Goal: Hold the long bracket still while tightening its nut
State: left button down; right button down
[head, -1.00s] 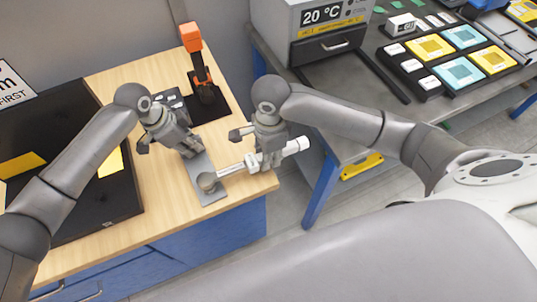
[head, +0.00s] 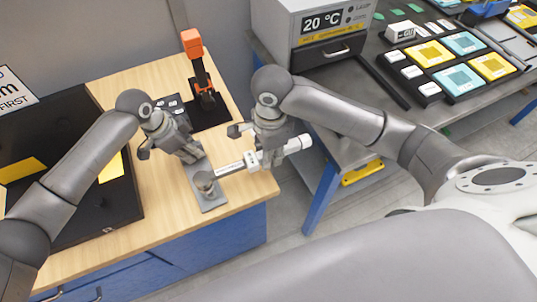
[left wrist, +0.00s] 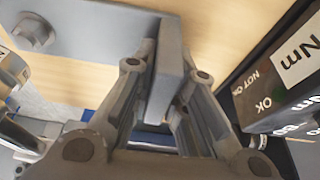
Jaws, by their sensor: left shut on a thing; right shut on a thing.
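The long bracket (head: 211,203) is a flat grey plate on the wooden bench top, with an upright part that shows in the left wrist view (left wrist: 170,65). My left gripper (head: 191,156) is shut on this upright part; its fingers (left wrist: 160,105) lie on both sides of it. My right gripper (head: 258,161) is shut on a silver and white wrench (head: 231,168). The wrench's round head (head: 204,182) is over the bracket's near end and hides the nut. A round grey part (left wrist: 36,32) shows on the plate in the left wrist view.
An orange and black tool (head: 196,62) stands on a black base behind the grippers. A black panel (head: 75,210) with yellow patches lies to the left. A dark box with labels (left wrist: 275,95) is close to my left gripper. A grey table (head: 400,110) stands to the right.

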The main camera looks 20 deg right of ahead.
dwell(0.4)
pick_arm(q)
jog(key=c, duration=1.4)
grip_release()
jog(key=shift+o, duration=0.2)
jog(key=shift+r, duration=0.15)
jog(key=v, duration=1.1)
jog(key=shift+w+a+r, duration=0.1)
jog(key=shift+a+r, duration=0.05)
jog(key=shift+r, duration=0.2)
